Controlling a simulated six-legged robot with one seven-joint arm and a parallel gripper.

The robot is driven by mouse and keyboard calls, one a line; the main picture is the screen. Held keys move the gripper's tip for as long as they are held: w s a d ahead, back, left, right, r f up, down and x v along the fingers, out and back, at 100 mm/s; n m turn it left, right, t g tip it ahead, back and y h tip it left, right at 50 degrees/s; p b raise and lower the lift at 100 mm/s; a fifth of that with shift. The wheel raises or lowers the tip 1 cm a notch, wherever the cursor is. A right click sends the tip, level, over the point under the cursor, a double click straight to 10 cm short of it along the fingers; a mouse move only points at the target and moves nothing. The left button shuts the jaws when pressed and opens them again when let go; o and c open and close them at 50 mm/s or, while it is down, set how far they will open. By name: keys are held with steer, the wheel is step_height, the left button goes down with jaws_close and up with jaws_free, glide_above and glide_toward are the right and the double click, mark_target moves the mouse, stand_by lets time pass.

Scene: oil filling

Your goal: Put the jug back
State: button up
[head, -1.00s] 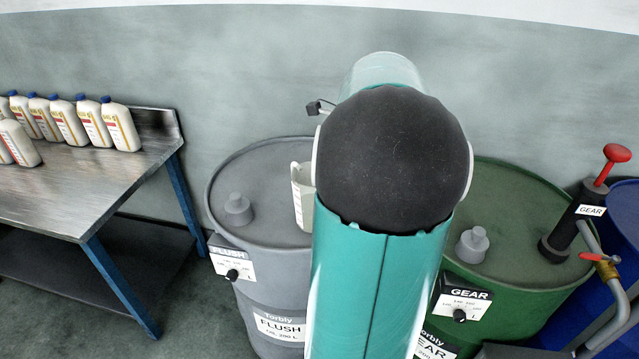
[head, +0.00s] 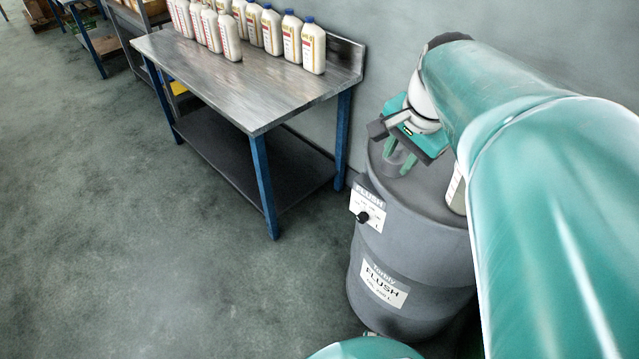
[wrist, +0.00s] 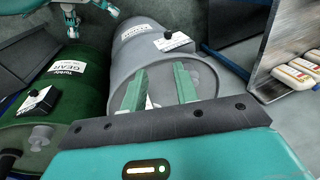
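The jug (head: 456,192), white with a label, stands on top of the grey FLUSH drum (head: 402,270) in the head view. My arm covers most of it. My gripper (head: 399,164) is over the left part of the drum top, to the left of the jug, with its fingers pointing down. In the wrist view the two green fingers of my gripper (wrist: 160,82) are spread apart. A small pale patch shows between them low down; I cannot tell whether it is the jug. Nothing is clearly held.
A metal table (head: 240,85) with several white, blue-capped bottles (head: 272,30) stands left of the drum. The green GEAR drum (wrist: 75,75) is beside the grey one in the wrist view. Open floor (head: 120,220) lies at the left.

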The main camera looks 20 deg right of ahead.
steer(key=s+a+f+n+t, duration=0.1)
steer(key=s+a+n, duration=0.2)
steer(key=a+n, duration=0.4)
steer(key=s+a+f+n+t, duration=0.1)
steer(key=s+a+n, duration=0.2)
steer(key=a+n, duration=0.4)
steer(key=shift+a+f, duration=0.2)
steer(key=shift+a, duration=0.45)
steer(key=shift+s, duration=0.15)
